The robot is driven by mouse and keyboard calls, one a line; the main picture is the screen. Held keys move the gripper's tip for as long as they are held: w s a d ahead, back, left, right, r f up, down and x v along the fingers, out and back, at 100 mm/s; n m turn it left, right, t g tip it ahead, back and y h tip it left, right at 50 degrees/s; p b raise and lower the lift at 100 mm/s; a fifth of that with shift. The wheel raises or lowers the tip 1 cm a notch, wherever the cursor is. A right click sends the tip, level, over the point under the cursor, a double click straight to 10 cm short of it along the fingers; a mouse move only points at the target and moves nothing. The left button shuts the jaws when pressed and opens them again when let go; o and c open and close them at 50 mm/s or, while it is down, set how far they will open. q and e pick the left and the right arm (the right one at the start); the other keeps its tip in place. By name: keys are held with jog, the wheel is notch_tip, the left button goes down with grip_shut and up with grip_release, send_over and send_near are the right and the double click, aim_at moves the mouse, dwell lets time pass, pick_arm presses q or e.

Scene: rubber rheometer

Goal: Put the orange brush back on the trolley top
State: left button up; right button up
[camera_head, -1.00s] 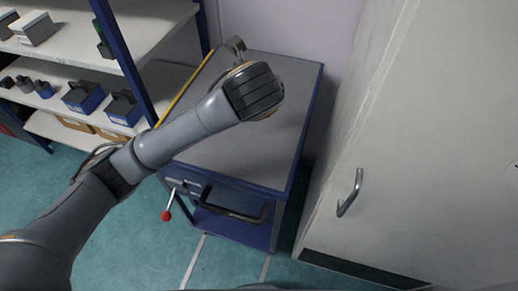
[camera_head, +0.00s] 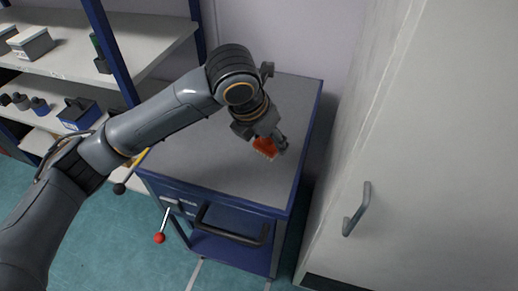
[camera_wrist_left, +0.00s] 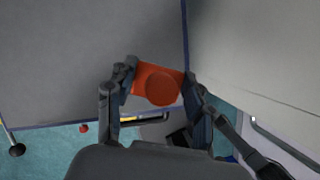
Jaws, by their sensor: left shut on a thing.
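The orange brush (camera_head: 265,147) is held between the fingers of my left gripper (camera_head: 268,136), over the right part of the trolley top. In the left wrist view the brush (camera_wrist_left: 158,84) shows as an orange block with a round part facing the camera, and the left gripper's fingers (camera_wrist_left: 158,88) close on it from both sides. The trolley top (camera_head: 200,150) is a grey surface with a blue rim, otherwise bare where it shows. I cannot tell whether the brush touches the top. My right gripper is not in view.
A shelf unit (camera_head: 125,50) with boxes and small items stands at the left. A pale cabinet (camera_head: 420,130) with a metal handle (camera_head: 356,209) stands close on the right. The trolley has a dark front handle (camera_head: 232,228) and a lever with a red knob (camera_head: 159,238).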

pick_arm(q)
jog(key=w+f, duration=0.1)
jog(key=f, duration=0.1)
jog(key=w+a+f, duration=0.1)
jog(key=w, duration=0.1)
jog(key=w+f, duration=0.1)
jog(key=f, duration=0.1)
jog(key=shift+w+a+f, duration=0.15)
jog(key=shift+a+f, duration=0.2)
jog(key=shift+a, duration=0.05)
notch_tip(320, 180, down, 3)
jog(key=shift+w+f, duration=0.1)
jog(key=shift+w, duration=0.05)
jog(key=o, duration=1)
jog(key=v, duration=1.2)
